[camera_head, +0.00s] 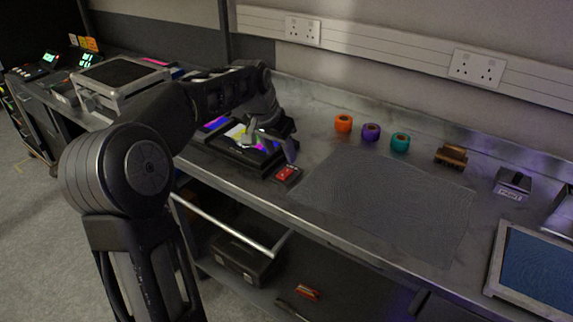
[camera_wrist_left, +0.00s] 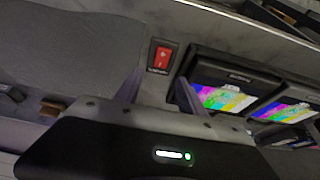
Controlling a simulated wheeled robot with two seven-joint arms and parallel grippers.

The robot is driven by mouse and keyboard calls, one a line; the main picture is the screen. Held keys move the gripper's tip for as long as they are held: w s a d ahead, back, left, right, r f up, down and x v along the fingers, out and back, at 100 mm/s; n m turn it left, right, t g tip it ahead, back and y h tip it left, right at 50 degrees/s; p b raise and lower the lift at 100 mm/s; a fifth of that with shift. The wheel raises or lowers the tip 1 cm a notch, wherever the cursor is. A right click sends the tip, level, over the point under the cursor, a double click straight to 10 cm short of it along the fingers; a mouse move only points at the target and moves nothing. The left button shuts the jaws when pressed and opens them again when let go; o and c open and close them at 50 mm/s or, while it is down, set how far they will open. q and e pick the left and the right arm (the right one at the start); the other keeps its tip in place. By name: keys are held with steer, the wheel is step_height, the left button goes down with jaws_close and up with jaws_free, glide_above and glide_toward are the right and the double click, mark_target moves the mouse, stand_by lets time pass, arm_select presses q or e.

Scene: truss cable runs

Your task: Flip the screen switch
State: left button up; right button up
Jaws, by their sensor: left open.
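The screen switch (camera_head: 286,173) is a red rocker in a dark housing near the bench's front edge. It also shows in the left wrist view (camera_wrist_left: 161,57), upper middle. My left gripper (camera_head: 268,141) is open and empty, just beyond the switch and over the screens in the head view. In the left wrist view its two fingers (camera_wrist_left: 160,92) point toward the switch, one on each side of it in the picture, apart from it. Two black-framed screens (camera_wrist_left: 222,98) beside the switch show colour bars; my arm partly covers them in the head view. My right gripper is not in view.
A grey mesh mat (camera_head: 385,205) lies right of the switch. Orange, purple and teal rolls (camera_head: 371,132) stand behind it. A brown block (camera_head: 451,156) and a blue-faced panel (camera_head: 537,272) are further right. A silver case (camera_head: 121,82) stands left.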

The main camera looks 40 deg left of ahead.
mark_target(288, 170)
arm_select(q)
steer(key=x, duration=0.7)
steer(key=shift+f, duration=0.1)
jaws_close()
stand_by(0.4)
